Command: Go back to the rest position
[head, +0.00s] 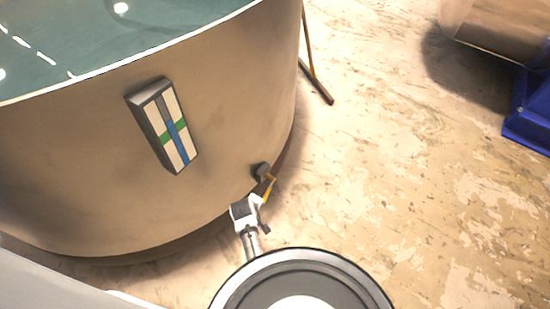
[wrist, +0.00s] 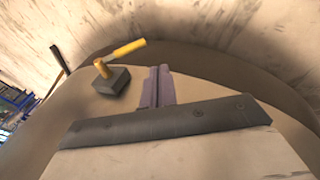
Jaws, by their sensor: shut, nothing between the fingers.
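My gripper (wrist: 158,86) is shut and empty; its narrow fingers stick out past a dark bar in the wrist view. In the head view my gripper (head: 261,189) is small, at the end of my white and grey arm, close to the lower right side of a large tank (head: 225,125). A yellow lever (wrist: 124,50) on a dark block (wrist: 112,81) is to the left of the fingers in the wrist view. The lever (head: 270,186) and block (head: 261,169) also show by the gripper in the head view. I cannot tell whether the fingers touch them.
A box with a striped label (head: 165,125) is on the tank wall. The tank top (head: 95,35) is teal and shiny. A thin stand leg (head: 318,83) rests beside the tank. A blue object (head: 530,110) is at the right edge. The worn floor (head: 400,170) between is clear.

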